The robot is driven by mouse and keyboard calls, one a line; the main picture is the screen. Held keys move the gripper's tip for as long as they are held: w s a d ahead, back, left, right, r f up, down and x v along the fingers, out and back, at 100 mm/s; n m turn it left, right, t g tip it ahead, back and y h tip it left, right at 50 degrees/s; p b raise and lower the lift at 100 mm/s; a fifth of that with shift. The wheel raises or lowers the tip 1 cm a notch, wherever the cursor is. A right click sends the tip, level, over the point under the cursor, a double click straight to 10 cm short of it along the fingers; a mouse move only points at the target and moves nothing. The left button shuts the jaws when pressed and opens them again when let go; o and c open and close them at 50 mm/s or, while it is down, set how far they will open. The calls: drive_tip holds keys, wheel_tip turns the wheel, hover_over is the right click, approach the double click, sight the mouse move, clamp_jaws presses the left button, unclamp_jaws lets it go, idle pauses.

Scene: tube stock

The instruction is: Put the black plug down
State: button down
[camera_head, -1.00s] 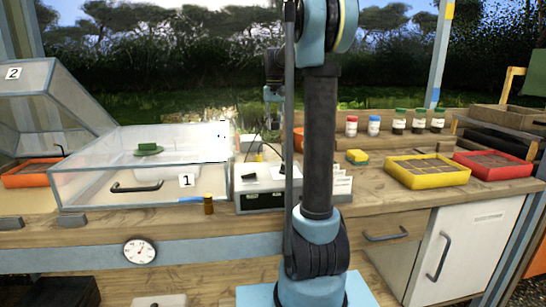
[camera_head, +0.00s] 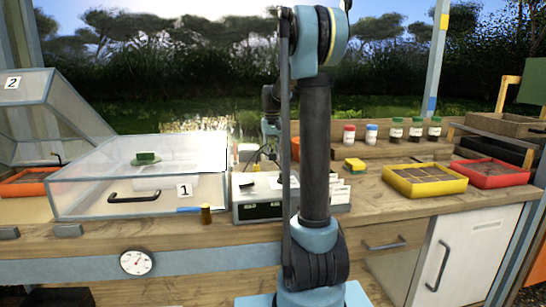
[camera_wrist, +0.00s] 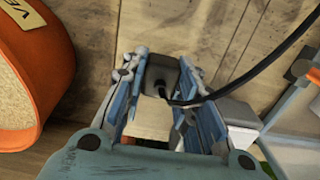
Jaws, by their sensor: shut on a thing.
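In the wrist view my gripper (camera_wrist: 162,68) is shut on the black plug (camera_wrist: 159,76), with a finger on each side of it. A black cable leaves the plug and curves to the upper right. Wooden boards lie below the plug; I cannot tell whether it touches them.
An orange pot (camera_wrist: 30,70) stands close at left in the wrist view.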

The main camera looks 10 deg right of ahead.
sight(272, 152)
drive_tip(key=shift+f, duration=0.3)
drive_tip(key=shift+f, duration=0.55)
drive_tip(key=c, duration=1.2)
unclamp_jaws()
drive_tip(key=shift+c, duration=0.2)
wheel_tip(272, 152, up, 13)
